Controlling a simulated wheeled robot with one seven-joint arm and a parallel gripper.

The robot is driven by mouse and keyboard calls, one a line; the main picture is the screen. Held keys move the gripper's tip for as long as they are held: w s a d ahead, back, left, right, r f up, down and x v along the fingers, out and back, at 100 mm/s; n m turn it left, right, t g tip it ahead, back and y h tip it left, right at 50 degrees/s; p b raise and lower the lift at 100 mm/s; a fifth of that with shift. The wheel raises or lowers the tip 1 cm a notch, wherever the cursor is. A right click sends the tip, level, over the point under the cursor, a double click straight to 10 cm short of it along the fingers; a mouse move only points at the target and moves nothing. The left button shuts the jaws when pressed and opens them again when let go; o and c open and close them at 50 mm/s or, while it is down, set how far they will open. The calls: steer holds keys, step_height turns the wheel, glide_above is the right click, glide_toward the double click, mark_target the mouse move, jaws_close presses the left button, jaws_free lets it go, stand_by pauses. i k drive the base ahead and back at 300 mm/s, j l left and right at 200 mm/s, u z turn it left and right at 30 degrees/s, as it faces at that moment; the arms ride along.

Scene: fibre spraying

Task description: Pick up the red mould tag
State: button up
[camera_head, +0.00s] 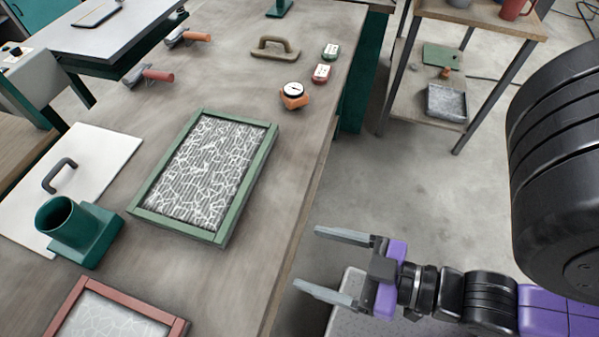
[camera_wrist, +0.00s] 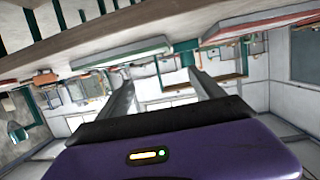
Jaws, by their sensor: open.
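The red mould tag (camera_head: 321,73) lies on the workbench (camera_head: 262,192) near its far right edge, in the head view. It is a small red piece with a pale label on top. A similar green tag (camera_head: 331,51) lies just behind it, and a round orange-cased dial (camera_head: 294,94) sits in front of it to the left. My gripper (camera_head: 319,261) is open and empty, off the bench's right edge and well in front of the red tag. In the wrist view my gripper's fingers (camera_wrist: 160,88) are apart with nothing between them. I cannot make out the red tag there.
A green-framed mould (camera_head: 268,148) with fibre lies mid-bench, and a red-framed one (camera_head: 170,325) at the front. A teal holder (camera_head: 97,245) stands left. A brown-handled float (camera_head: 272,50) lies left of the tags. A shelf unit (camera_head: 490,24) stands right, beyond open floor.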

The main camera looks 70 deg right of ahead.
mark_target(320, 76)
steer(key=z, duration=1.55)
